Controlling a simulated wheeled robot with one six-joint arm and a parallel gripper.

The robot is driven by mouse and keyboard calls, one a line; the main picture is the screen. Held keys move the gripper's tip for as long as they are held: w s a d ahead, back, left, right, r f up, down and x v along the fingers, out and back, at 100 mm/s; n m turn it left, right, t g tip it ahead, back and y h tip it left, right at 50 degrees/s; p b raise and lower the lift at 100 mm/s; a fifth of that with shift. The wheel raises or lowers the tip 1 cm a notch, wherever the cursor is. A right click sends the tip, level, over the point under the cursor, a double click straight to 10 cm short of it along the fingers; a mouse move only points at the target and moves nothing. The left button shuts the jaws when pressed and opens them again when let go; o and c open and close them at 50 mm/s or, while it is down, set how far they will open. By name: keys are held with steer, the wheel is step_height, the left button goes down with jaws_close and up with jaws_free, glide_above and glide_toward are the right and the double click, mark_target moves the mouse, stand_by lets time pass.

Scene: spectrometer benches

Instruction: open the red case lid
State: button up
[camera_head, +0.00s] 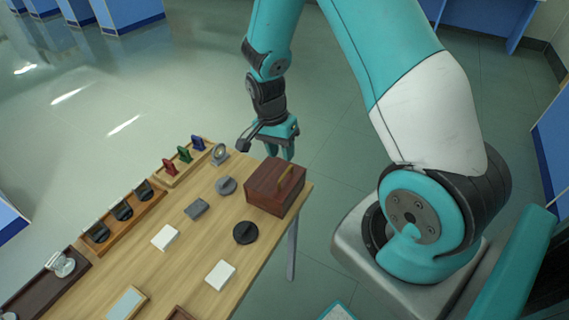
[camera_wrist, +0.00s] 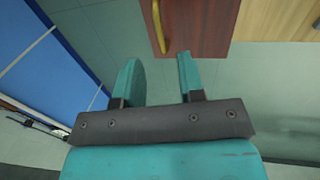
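The red case (camera_head: 272,188) is a reddish-brown wooden box at the far right corner of the table. Its lid is shut, with a brass-coloured handle (camera_head: 286,181) on top. In the wrist view the case (camera_wrist: 202,22) is at the top, with the handle (camera_wrist: 158,25) on its left part. My gripper (camera_head: 279,150) is just behind the case in the head view, pointing down. In the wrist view my gripper (camera_wrist: 157,78) has its two fingers wide apart with nothing between them. The right fingertip overlaps the case's edge in that view; I cannot tell whether they touch.
The wooden table (camera_head: 180,265) holds a black round piece (camera_head: 245,232), white blocks (camera_head: 220,275), grey parts and a rack with red, green and blue pieces (camera_head: 184,155). A blue cabinet (camera_wrist: 45,60) stands left in the wrist view. Open floor lies beyond the table.

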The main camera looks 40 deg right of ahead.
mark_target(286, 171)
steer(key=shift+s+d+f+p, duration=0.1)
steer(key=shift+s+f+p, duration=0.15)
steer(key=shift+f, duration=1.15)
steer(key=shift+s+d+f+p, duration=0.1)
steer(key=shift+s+f, duration=0.15)
steer(key=shift+f, duration=1.1)
jaws_close()
